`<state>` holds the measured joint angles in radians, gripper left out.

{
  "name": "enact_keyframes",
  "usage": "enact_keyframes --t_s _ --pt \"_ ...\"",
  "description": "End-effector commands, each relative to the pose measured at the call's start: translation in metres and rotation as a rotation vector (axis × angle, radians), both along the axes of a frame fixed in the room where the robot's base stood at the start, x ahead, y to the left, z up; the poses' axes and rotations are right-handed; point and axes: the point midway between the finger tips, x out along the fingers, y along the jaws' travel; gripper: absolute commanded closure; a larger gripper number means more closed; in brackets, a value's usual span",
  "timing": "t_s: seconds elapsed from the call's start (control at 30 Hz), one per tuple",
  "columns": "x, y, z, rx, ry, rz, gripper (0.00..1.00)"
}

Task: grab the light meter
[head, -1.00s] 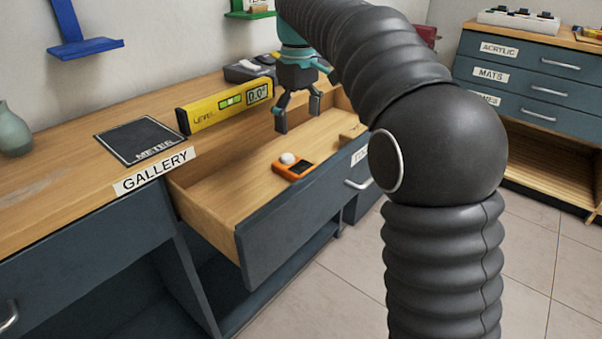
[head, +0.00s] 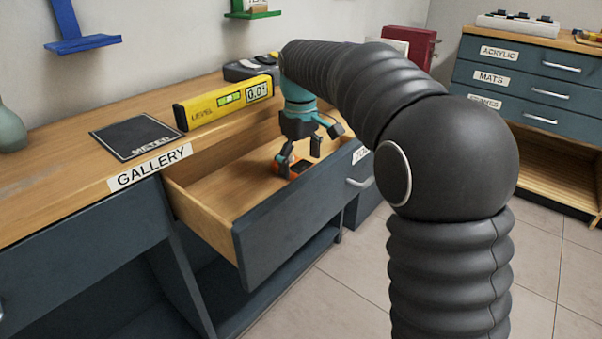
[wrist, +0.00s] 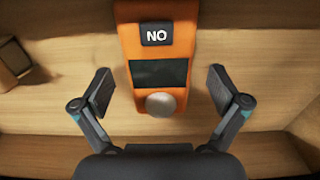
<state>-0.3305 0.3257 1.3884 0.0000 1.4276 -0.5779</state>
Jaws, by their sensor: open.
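The light meter (wrist: 159,101) is orange, with a dark screen, a pale dome and a dark "NO" label in the wrist view. It lies in the open drawer (head: 215,206); in the head view the light meter (head: 293,174) is partly hidden behind my fingers. My gripper (head: 298,163) is low in the drawer, close above the meter. In the wrist view my gripper (wrist: 160,90) is open, with one finger on each side of the meter's dome end, and gaps show between the fingers and its sides. The meter's far end runs out of the wrist view.
A small wooden block (wrist: 14,60) lies to the left in the wrist view. The drawer walls are close around my gripper. A yellow level (head: 222,103) and a black METER mat (head: 135,138) are on the counter (head: 60,178).

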Motion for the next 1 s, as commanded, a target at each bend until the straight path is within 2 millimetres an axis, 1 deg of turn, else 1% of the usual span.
enact_keyframes --t_s 0.17,0.2,0.27,0.3,0.37,0.4,0.47,0.77,0.87,1.0 --pt "0.000 0.000 0.000 0.000 0.000 0.000 0.02" --pt "0.000 0.000 0.000 0.000 0.000 0.000 0.07" --pt "0.000 0.000 0.000 0.000 0.000 0.000 0.22" --pt "0.000 0.000 0.000 0.000 0.000 0.000 0.32" --pt "0.000 0.000 0.000 0.000 0.000 0.000 0.47" --pt "0.000 0.000 0.000 0.000 0.000 0.000 0.57" --pt "0.000 0.000 0.000 0.000 0.000 0.000 0.71" --pt "0.000 0.000 0.001 0.000 0.000 0.000 0.71" --pt "0.000 0.000 0.005 0.001 -0.001 0.000 0.71" --pt "0.001 0.000 0.018 0.000 -0.001 0.000 0.71"
